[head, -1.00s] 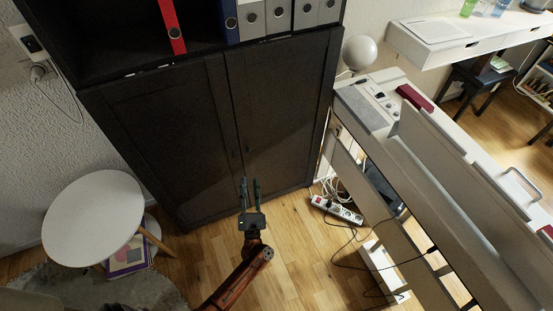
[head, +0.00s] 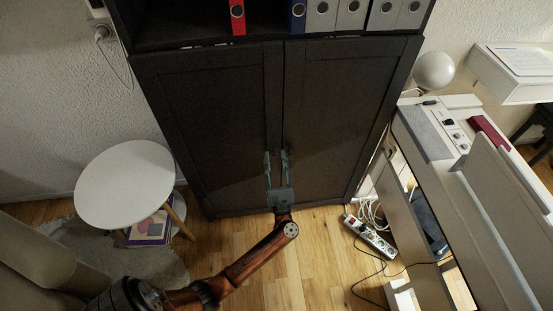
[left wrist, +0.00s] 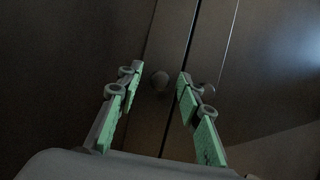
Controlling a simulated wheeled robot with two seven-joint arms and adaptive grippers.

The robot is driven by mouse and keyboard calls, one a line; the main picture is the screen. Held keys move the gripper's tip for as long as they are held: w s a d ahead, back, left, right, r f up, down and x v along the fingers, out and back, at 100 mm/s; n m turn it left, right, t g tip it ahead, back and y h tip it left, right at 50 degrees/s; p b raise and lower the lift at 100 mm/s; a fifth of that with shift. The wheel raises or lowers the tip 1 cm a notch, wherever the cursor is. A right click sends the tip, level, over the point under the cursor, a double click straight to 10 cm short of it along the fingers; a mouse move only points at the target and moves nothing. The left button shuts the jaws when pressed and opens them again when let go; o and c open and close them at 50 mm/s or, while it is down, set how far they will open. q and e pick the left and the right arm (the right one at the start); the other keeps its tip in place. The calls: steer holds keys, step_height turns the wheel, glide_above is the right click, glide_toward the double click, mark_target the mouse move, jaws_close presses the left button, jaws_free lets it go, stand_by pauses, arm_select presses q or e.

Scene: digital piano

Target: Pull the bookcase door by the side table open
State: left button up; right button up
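The dark bookcase has two closed doors. The left door (head: 215,120) is the one by the round white side table (head: 125,185). My left gripper (head: 276,160) is in front of the seam between the doors, fingers pointing at them. In the left wrist view, its green-padded fingers (left wrist: 160,78) are open. I cannot tell how far the fingertips are from the door. My right gripper is not in view.
A book or box (head: 150,229) lies under the side table, left of the doors. A power strip (head: 369,237) with cables lies on the floor at right, beside the digital piano (head: 490,180). Wooden floor (head: 320,260) in front of the bookcase is clear.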

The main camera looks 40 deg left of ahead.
arm_select(q)
jaws_close()
stand_by(0.5)
